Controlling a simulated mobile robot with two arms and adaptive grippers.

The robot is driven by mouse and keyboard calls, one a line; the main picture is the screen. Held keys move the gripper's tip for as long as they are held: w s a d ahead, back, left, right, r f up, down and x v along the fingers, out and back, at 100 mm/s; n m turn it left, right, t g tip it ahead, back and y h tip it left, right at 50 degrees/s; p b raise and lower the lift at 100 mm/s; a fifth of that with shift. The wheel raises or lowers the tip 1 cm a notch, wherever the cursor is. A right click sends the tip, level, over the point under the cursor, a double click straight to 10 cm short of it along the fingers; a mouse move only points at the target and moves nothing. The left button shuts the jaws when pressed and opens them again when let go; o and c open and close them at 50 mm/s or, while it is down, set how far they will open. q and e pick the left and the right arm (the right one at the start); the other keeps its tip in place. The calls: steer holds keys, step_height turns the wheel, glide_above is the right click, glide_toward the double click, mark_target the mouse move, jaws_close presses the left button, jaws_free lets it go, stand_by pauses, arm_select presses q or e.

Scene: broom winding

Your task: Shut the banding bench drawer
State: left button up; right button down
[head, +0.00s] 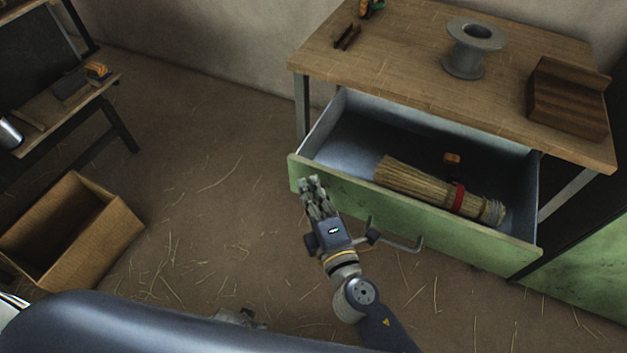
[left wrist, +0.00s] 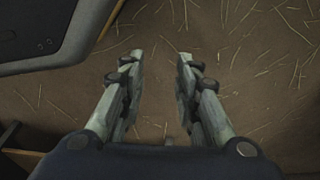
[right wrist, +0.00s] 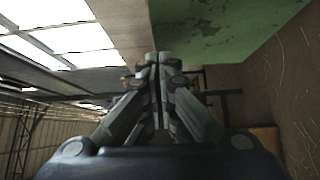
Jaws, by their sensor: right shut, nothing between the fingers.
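The banding bench (head: 440,88) stands at the right in the head view. Its green-fronted drawer (head: 470,243) is pulled well out, with a bar handle (head: 398,242) on the front. My right gripper (head: 312,183) is shut and empty, at the left part of the drawer front. In the right wrist view the green drawer front (right wrist: 215,25) shows beyond the fingers; contact is unclear. My left gripper (left wrist: 158,62) is open and empty above the floor.
A grey spool (head: 472,50), a dark wooden block (head: 568,98) and small tools (head: 348,37) are on the bench top. An open cardboard box (head: 85,232) stands on the floor at the left, below a small table (head: 60,110). Straw-strewn floor between is clear.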

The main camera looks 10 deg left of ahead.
arm_select(q)
steer(key=shift+s+f, duration=0.25)
steer(key=shift+f, duration=0.05)
arm_select(e)
steer(key=shift+w+d, duration=0.2)
steer(key=shift+w, duration=0.35)
